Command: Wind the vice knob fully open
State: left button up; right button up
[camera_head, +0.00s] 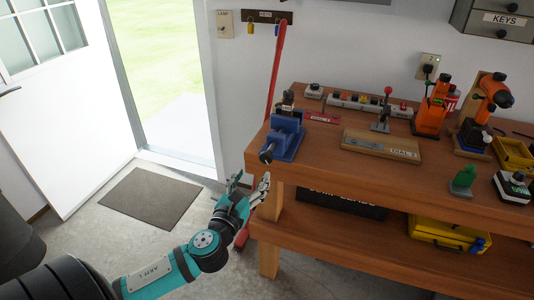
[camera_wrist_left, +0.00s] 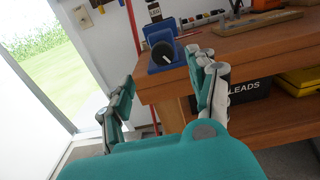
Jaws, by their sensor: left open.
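A blue vice (camera_head: 286,137) is mounted at the left front corner of the wooden workbench. Its dark knob (camera_head: 266,156) sticks out past the bench's front edge. In the left wrist view the knob (camera_wrist_left: 162,50) faces the camera, above the gap between my fingers, with the blue vice (camera_wrist_left: 166,68) behind it. My left gripper (camera_head: 251,187) is open and empty. It is in front of and below the knob, apart from it. In the left wrist view its two fingers (camera_wrist_left: 165,100) are spread wide. My right gripper is not in view.
The workbench (camera_head: 345,184) has a lower shelf with a black box (camera_head: 335,203) and a yellow case (camera_head: 447,231). A red-handled tool (camera_head: 276,75) leans by the bench's left end. A dial board (camera_head: 382,145) lies right of the vice. Floor near the mat (camera_head: 151,198) is clear.

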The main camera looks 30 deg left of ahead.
aim_at(265, 158)
pick_arm(q)
jog(key=x, duration=0.5)
jog(key=p+x, duration=0.1)
jog(key=x, duration=0.5)
jog(key=shift+w+d+r, duration=0.1)
jog(key=shift+w+d, duration=0.1)
jog(key=shift+c, duration=0.4)
grip_shut()
